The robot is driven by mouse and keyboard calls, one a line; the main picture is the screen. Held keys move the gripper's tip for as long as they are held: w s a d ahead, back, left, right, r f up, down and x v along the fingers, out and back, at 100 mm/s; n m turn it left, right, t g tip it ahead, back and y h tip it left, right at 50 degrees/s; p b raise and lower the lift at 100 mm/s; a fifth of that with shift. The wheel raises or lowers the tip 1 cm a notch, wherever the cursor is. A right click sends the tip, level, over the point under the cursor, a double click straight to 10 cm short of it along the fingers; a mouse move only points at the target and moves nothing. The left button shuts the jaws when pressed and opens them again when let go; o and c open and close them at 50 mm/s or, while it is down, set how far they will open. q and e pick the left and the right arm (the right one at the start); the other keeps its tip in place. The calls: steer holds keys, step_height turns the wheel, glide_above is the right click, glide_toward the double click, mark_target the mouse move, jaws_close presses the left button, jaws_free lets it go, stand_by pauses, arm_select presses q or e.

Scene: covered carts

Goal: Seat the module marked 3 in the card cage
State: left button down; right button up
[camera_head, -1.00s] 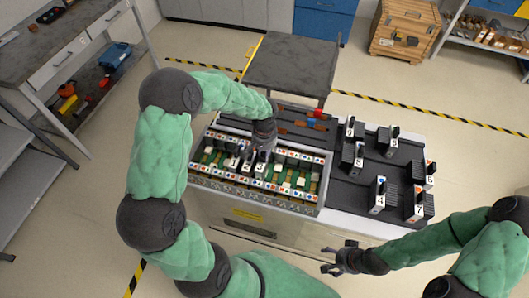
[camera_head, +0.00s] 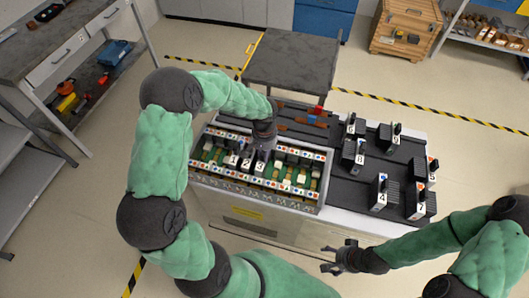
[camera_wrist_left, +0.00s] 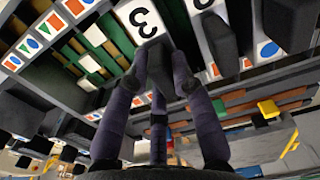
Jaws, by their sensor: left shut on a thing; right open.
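The module marked 3 (camera_wrist_left: 143,20) has a white face and a dark handle. My left gripper (camera_wrist_left: 158,62) is shut on that handle, its fingers around it. In the head view my left gripper (camera_head: 264,146) is over the middle of the card cage (camera_head: 254,198), with the module (camera_head: 259,166) below it in line with the cage's slots. Another white-faced module (camera_wrist_left: 215,35) stands close beside it in the cage. How deep the held module sits is hidden. My right gripper (camera_head: 338,260) is open and empty, in front of the cart at the right.
Several other modules, among them those marked 4 (camera_head: 379,194) and 7 (camera_head: 417,205), stand on the dark rack right of the cage. Green slots show at both sides of the cage. Tools (camera_head: 300,120) lie behind it. A grey table (camera_head: 290,62) stands beyond the cart.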

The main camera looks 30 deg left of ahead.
arm_select(q)
steer(key=c, duration=1)
jaws_free()
step_height(320, 180, up, 12)
